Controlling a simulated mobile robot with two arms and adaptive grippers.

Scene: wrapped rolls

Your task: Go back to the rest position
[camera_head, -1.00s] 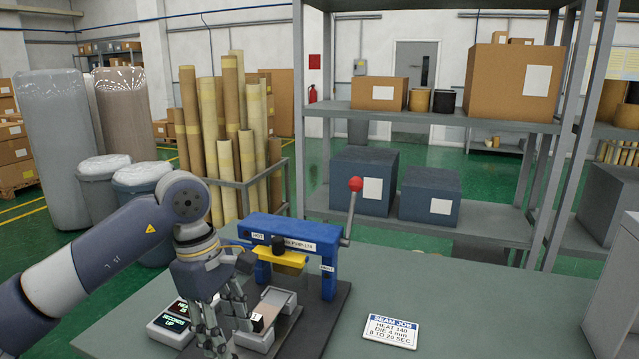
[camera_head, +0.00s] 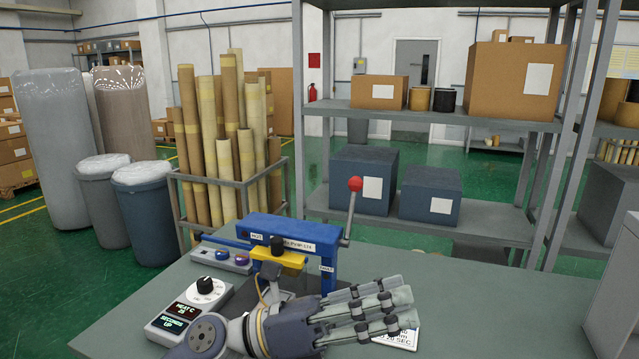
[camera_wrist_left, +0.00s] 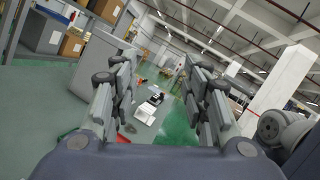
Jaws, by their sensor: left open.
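My left gripper (camera_head: 372,312) is low over the table in the head view, its fingers pointing right. It is open and empty; its two spread finger sets also show in the left wrist view (camera_wrist_left: 160,100), with only floor and far objects between them. It hides part of the blue press (camera_head: 330,262) base and most of the white job card (camera_head: 405,338). The press lever with its red knob (camera_head: 355,184) stands upright. My right gripper is not in view.
The grey table (camera_head: 470,300) is clear to the right of the hand. A control box (camera_head: 190,305) with a dial and displays sits left of the press. A shelf rack (camera_head: 490,220) with boxes stands behind. Wrapped rolls (camera_head: 228,140) stand in a rack at the back left.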

